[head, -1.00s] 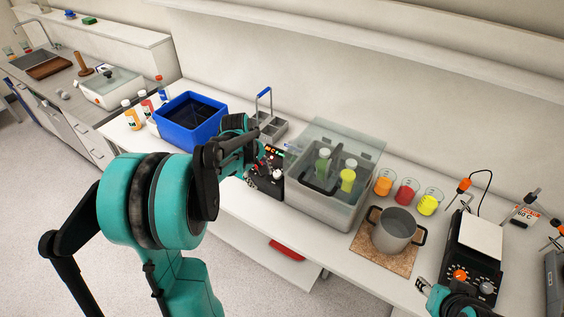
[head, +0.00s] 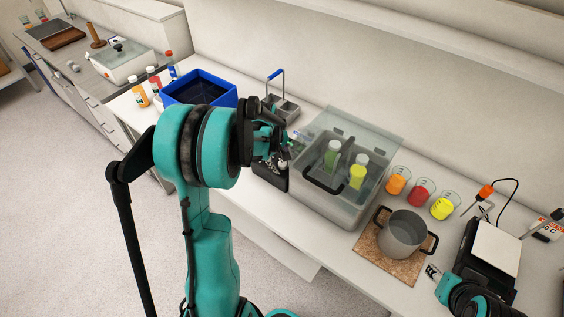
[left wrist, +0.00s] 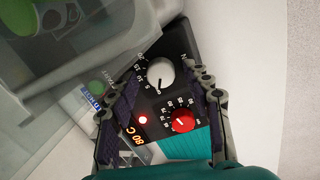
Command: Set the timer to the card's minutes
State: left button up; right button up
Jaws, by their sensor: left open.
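A black control panel fills the middle of the left wrist view, with a white knob (left wrist: 160,73) ringed by numbers and a red knob (left wrist: 183,120) below it. A red light (left wrist: 143,119) is lit and an orange readout shows 80 C (left wrist: 133,135). The white knob's exact setting is too small to read. My left gripper (left wrist: 165,78) is open, its fingers on either side of the panel's knobs, holding nothing. In the head view my left gripper (head: 273,138) covers much of the panel. My right gripper (head: 434,271) is low at right, its jaws unclear. I cannot make out a minutes card.
A clear-lidded bath (head: 345,200) with two bottles stands right of the panel. A blue bin (head: 200,85) and a grey caddy (head: 283,104) stand behind. A pot (head: 401,232), beakers of juice (head: 420,191) and a hot plate (head: 490,250) are to the right.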

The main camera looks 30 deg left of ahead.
pick_arm(q)
jog(key=shift+f, duration=0.15)
grip_shut()
jog(key=shift+m, duration=0.4)
jog(key=m+b, duration=0.1)
jog(key=m, duration=0.1)
jog(key=shift+m, duration=0.4)
jog(key=shift+d+m+b, duration=0.1)
jog(key=shift+m+b, duration=0.35)
jog(key=shift+m, duration=1.45)
